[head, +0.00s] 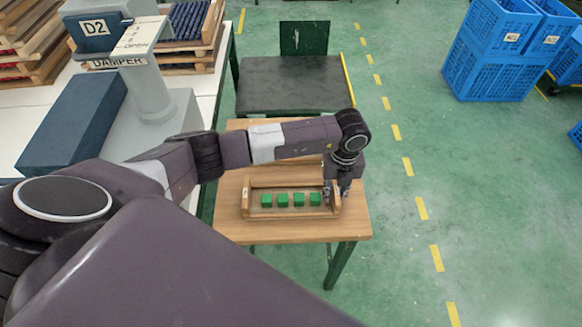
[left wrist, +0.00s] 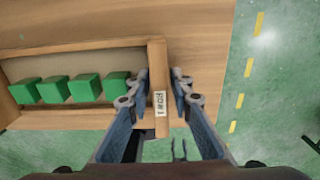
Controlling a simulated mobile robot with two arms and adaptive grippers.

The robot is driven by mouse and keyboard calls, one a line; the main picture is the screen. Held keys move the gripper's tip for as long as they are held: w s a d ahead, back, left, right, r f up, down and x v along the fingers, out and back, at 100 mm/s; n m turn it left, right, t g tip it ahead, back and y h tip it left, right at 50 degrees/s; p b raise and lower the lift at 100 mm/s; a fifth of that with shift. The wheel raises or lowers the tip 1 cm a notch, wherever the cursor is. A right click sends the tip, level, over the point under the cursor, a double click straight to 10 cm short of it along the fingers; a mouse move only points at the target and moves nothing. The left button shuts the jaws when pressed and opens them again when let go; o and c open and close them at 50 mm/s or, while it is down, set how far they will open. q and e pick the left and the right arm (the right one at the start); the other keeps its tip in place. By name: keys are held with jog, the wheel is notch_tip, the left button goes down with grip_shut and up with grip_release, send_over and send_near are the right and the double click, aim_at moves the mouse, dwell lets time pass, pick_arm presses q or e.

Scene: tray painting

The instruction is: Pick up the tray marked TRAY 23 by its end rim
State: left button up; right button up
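A wooden tray (head: 247,205) lies on the small wooden table, with a row of several green cubes (head: 283,200) in it. In the left wrist view, the tray's end rim (left wrist: 157,58) runs up the middle, and the green cubes (left wrist: 88,87) are left of it. A small white label on the rim appears to read "ROW 1"; I see no TRAY 23 marking. My left gripper (head: 338,190) is at the tray's right end, pointing down. My right gripper is out of view.
The wooden table (head: 290,230) has bare room around the tray. A dark bench (head: 293,85) stands behind it. A white table (head: 25,110) with a blue block (head: 75,125) and a damper stand is at left. Blue crates (head: 495,50) stand far right; the floor between is clear.

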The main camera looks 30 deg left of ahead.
pick_arm(q)
jog(key=shift+f, duration=0.1)
dwell(0.3)
grip_shut()
